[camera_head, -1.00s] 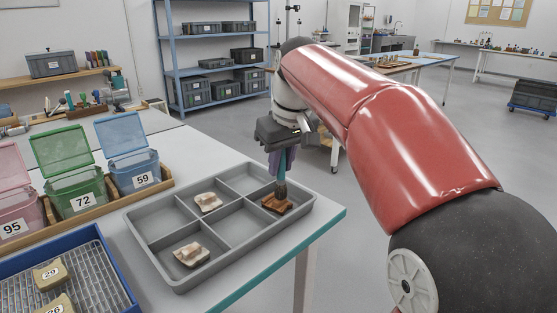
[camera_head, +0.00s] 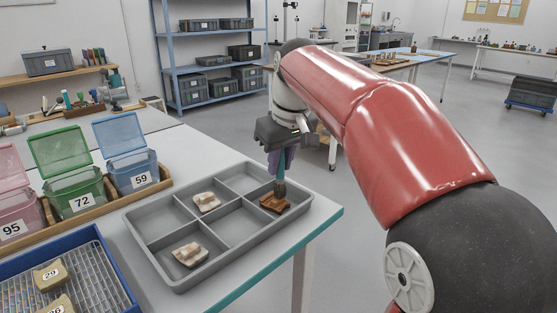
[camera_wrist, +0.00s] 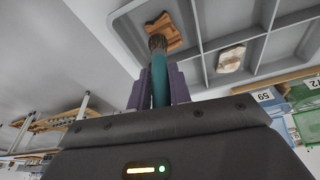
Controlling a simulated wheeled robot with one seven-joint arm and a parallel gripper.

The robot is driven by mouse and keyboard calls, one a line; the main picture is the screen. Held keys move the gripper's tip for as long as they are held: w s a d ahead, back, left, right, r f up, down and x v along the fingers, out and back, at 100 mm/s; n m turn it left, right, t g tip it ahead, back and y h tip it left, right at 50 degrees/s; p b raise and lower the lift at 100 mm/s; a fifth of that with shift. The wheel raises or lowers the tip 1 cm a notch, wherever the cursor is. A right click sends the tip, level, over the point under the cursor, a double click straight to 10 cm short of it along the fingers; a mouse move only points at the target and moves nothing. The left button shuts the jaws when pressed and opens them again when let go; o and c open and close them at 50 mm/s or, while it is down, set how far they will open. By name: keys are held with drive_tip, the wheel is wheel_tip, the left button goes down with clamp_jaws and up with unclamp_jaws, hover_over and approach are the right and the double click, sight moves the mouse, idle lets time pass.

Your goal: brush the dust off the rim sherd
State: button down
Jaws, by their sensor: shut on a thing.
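The brown sherd (camera_head: 271,205) lies in the right-hand compartment of the grey divided tray (camera_head: 178,286). It also shows at the top of the wrist view (camera_wrist: 170,38). My gripper (camera_head: 282,160) is shut on the teal handle of a brush (camera_wrist: 159,78), with a purple finger on each side of it. The brush points down, and its dark bristles (camera_head: 280,188) meet the top of the brown sherd, covering part of it. Any dust on the sherd is too small to make out. Two pale sherds, one farther back (camera_head: 206,201) and one nearer (camera_head: 190,254), lie in other compartments.
Lidded bins in pink, green (camera_head: 80,195) and blue (camera_head: 130,165) stand left of the tray. A blue-rimmed rack (camera_head: 112,262) with numbered pieces is at the front left. The table's teal edge (camera_head: 290,256) runs close by the tray's right side.

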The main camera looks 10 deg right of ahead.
wheel_tip(320, 180, up, 2)
drive_tip(key=shift+r+p, duration=0.25)
drive_tip(key=shift+p, duration=0.65)
drive_tip(key=shift+r, duration=1.7)
drive_tip(key=shift+r, duration=1.55)
